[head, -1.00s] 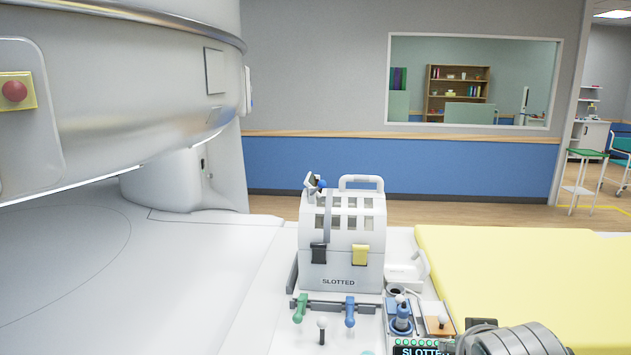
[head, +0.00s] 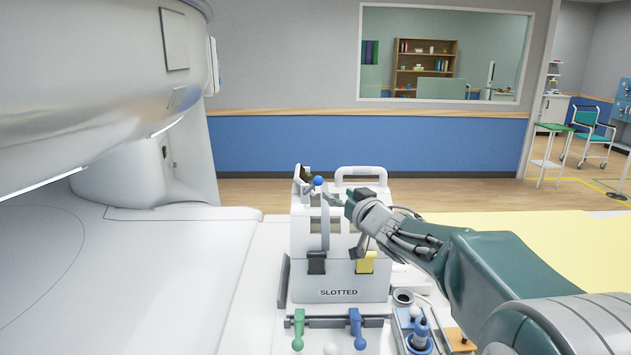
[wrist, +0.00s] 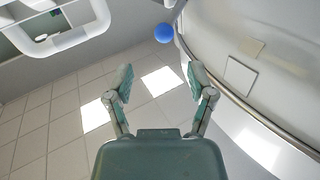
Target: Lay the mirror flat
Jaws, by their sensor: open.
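The small mirror (head: 304,178) stands tilted up at the top left of the white slotted coil (head: 340,281). A blue ball knob (head: 318,181) sits beside it, at the top of a grey upright strip. My gripper (head: 338,200) is at the coil's upper part, just right of the knob and apart from it. In the wrist view my gripper (wrist: 160,82) has its two fingers spread, with nothing between them. The blue knob (wrist: 164,33) shows ahead of the fingertips. The mirror face cannot be made out in the wrist view.
The coil's white carry handle (head: 360,173) rises behind my gripper and shows at upper left in the wrist view. Black and yellow latches (head: 366,262) are on the coil's front. Green and blue levers (head: 356,328) stand in front. The scanner (head: 90,70) overhangs at left.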

